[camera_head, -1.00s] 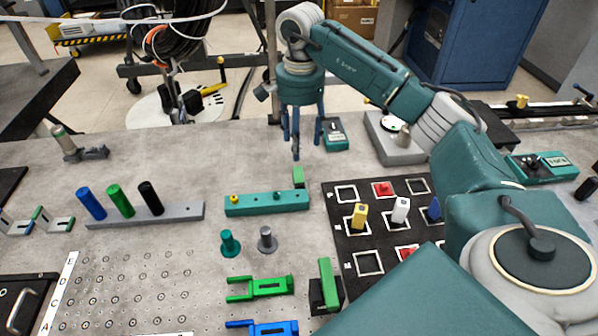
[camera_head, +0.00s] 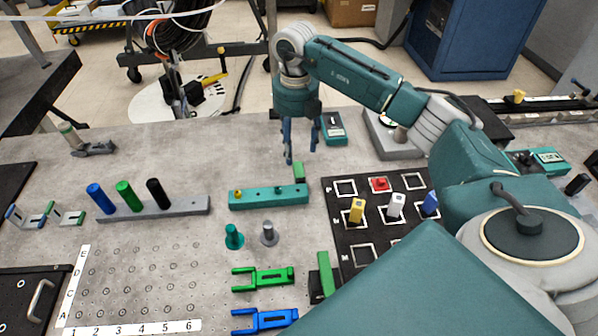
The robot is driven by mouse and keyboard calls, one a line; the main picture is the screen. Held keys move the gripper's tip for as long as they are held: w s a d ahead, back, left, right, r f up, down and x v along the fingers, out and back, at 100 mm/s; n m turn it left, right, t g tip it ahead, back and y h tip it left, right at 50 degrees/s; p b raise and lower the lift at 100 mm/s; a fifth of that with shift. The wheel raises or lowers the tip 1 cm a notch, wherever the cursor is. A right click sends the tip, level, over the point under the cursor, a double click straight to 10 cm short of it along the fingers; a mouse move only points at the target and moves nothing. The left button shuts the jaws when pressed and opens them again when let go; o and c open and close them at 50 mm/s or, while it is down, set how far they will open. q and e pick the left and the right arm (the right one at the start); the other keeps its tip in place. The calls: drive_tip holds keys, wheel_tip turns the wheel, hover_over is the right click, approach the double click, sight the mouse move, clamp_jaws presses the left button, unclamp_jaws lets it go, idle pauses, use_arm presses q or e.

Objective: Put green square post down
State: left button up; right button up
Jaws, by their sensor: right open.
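A small green square post (camera_head: 298,171) stands upright at the right end of the teal bar (camera_head: 268,198), at its back edge; I cannot tell whether it sits in the bar or behind it. My right gripper (camera_head: 300,155) points down just above and slightly behind the post, with its fingers apart and nothing between them. My left gripper is not in view.
A black board (camera_head: 362,228) with white square outlines holds red, yellow, white and blue posts at the right. A grey bar (camera_head: 185,206) with blue, green and black cylinders stands left. Green and blue forked parts (camera_head: 263,279) lie in front.

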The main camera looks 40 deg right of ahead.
hover_over(296, 171)
drive_tip(key=f, duration=0.4)
drive_tip(key=shift+s+f+p, duration=0.25)
drive_tip(key=shift+f+p, duration=0.05)
drive_tip(key=shift+p, duration=0.1)
drive_tip(key=shift+w+d+f+p, duration=0.15)
drive_tip(key=shift+f+p, duration=0.35)
drive_tip(key=shift+f, duration=0.85)
drive_tip(key=shift+w+a+f+p, duration=0.1)
drive_tip(key=shift+f+p, duration=0.35)
drive_tip(key=shift+f, duration=0.85)
clamp_jaws()
drive_tip(key=shift+r, duration=0.15)
